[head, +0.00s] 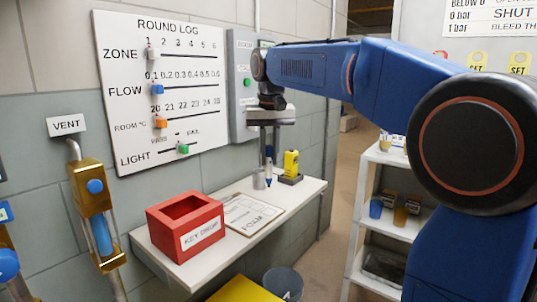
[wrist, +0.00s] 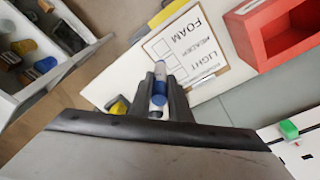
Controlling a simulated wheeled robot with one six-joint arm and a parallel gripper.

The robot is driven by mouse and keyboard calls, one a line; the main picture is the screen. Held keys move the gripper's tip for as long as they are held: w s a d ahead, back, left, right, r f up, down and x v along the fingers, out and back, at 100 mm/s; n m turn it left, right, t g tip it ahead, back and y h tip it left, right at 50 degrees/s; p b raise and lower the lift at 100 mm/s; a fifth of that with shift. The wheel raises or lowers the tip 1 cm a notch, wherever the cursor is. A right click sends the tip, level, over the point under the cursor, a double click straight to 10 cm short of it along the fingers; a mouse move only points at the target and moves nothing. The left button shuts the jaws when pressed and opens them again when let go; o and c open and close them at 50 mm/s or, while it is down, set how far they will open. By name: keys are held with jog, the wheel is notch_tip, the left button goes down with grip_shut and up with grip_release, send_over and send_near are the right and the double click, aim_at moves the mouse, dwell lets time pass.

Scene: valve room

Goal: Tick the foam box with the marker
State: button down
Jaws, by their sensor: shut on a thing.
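My gripper (head: 268,148) is shut on a blue marker (head: 268,174), which points down above the shelf. In the wrist view, my gripper (wrist: 159,92) holds the marker (wrist: 160,72) between its fingers, with the tip end toward the checklist. The checklist on its clipboard (head: 250,212) lies flat on the shelf. In the wrist view, the sheet (wrist: 185,50) reads FOAM, READER and LIGHT, with a column of boxes (wrist: 162,47) beside the words. I see no clear mark in the boxes. The marker appears apart from the sheet, on the box side.
A red key drop box (head: 186,228) stands left of the clipboard. A grey cup (head: 259,178) and a yellow device (head: 291,164) stand behind it. The round log board (head: 160,90) is on the wall. A white rack (head: 375,155) stands at the right.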

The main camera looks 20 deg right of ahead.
aim_at(269, 181)
jog(key=shift+f, duration=3.85)
jog(key=shift+f, duration=0.6)
jog(key=shift+d, duration=0.6)
jog(key=shift+w+a, duration=0.2)
jog(key=shift+a, duration=1)
jog(key=shift+d, duration=0.8)
jog(key=shift+s+a, duration=0.3)
jog(key=shift+s, duration=0.2)
jog(key=shift+r, duration=4)
